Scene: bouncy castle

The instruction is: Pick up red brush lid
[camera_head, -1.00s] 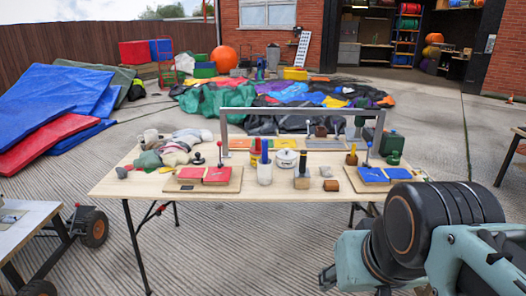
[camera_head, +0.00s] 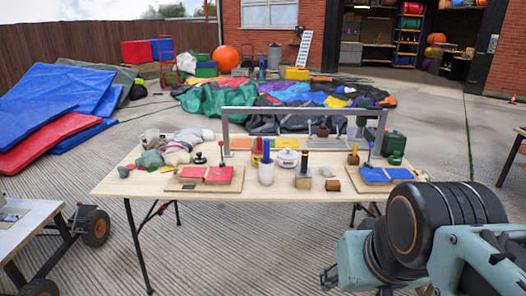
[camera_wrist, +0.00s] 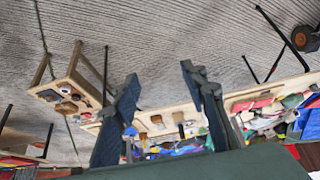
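The wooden table (camera_head: 130,187) holds a white cup (camera_head: 266,174) of coloured sticks, a silver-lidded pot (camera_head: 287,159), a block tool (camera_head: 303,180) and a grey frame (camera_head: 300,110). A side table (camera_head: 15,232) stands at left.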

